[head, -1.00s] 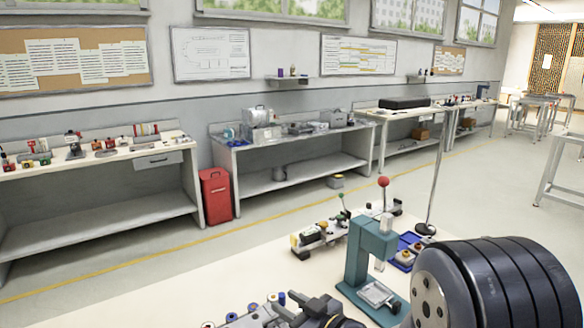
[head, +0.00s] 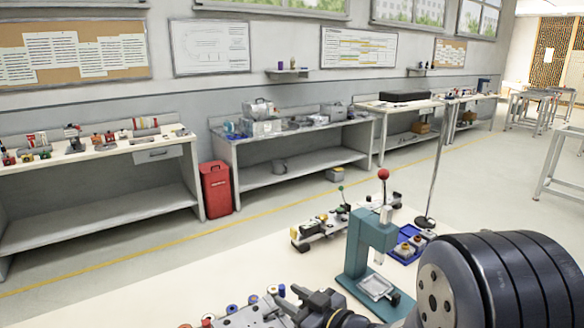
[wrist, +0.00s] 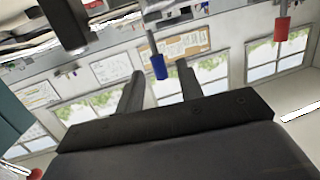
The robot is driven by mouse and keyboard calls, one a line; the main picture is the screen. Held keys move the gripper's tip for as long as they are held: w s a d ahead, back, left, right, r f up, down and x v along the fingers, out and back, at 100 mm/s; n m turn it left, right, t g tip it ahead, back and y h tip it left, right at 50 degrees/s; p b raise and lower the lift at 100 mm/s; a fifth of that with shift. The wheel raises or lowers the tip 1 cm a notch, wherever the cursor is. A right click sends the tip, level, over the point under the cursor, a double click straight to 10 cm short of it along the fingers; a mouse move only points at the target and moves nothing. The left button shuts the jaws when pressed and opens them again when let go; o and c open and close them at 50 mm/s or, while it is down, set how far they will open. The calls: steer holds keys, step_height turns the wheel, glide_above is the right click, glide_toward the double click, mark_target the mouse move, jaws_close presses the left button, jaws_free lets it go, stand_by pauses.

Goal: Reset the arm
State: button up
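My gripper (wrist: 158,72) shows in the wrist view with its two dark fingers apart and nothing touching both of them. A thin rod with a blue end (wrist: 159,67) appears between the fingertips, with clear gaps on both sides. In the head view, my dark arm fills the lower right, and dark gripper parts show at the bottom centre, where the fingertips are hard to make out. The wrist picture is upside down, with windows at the bottom.
A teal press (head: 370,243) with a red knob stands on the pale near table (head: 215,275), close to my arm. Behind it are a blue tray (head: 407,252) and a small fixture (head: 318,228). A red bin (head: 216,189) stands between the wall benches. Open floor lies beyond the table.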

mark_target(284, 294)
steer(key=x, duration=0.3)
steer(key=shift+w+a, duration=0.2)
steer(key=shift+a, duration=0.1)
steer(key=shift+w+d+r+m+p, duration=0.1)
steer(key=shift+w+m+p, duration=0.15)
steer(key=shift+p, duration=0.4)
steer(key=shift+w+d+m+y+p, duration=0.1)
steer(key=shift+d+m+y+p, duration=0.3)
steer(key=shift+m+p, duration=0.45)
